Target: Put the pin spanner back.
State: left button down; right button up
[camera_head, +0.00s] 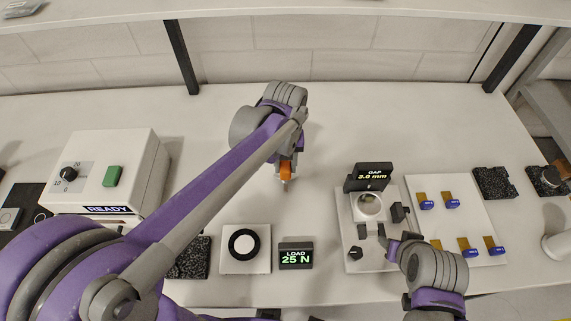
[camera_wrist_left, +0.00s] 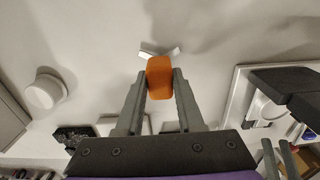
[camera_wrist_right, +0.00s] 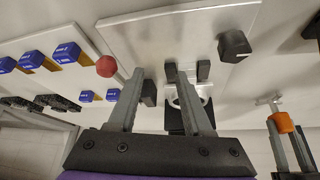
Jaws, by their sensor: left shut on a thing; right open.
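The pin spanner (camera_head: 286,171) has an orange handle and a metal tip. My left gripper (camera_head: 287,163) is shut on the handle and holds it over the bare middle of the table. In the left wrist view, the orange handle (camera_wrist_left: 160,78) sits between the fingers with the two-pronged metal end (camera_wrist_left: 160,51) beyond it. It also shows in the right wrist view (camera_wrist_right: 284,122). My right gripper (camera_wrist_right: 155,76) is open at the front of the mirror fixture (camera_head: 352,205). The round mirror (camera_head: 368,206) is partly hidden by its fingers in the right wrist view.
A gap display (camera_head: 373,177) reads 3.0 mm and a load display (camera_head: 296,256) reads 25 N. A white READY box (camera_head: 135,160) stands left. A white plate with a black ring (camera_head: 244,244) lies at front. Several blue-ended pieces lie on a white board (camera_head: 455,215) at right. The back middle is clear.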

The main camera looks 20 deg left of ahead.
pick_arm(q)
jog(key=shift+f, duration=0.15)
jog(key=c, duration=0.5)
grip_release()
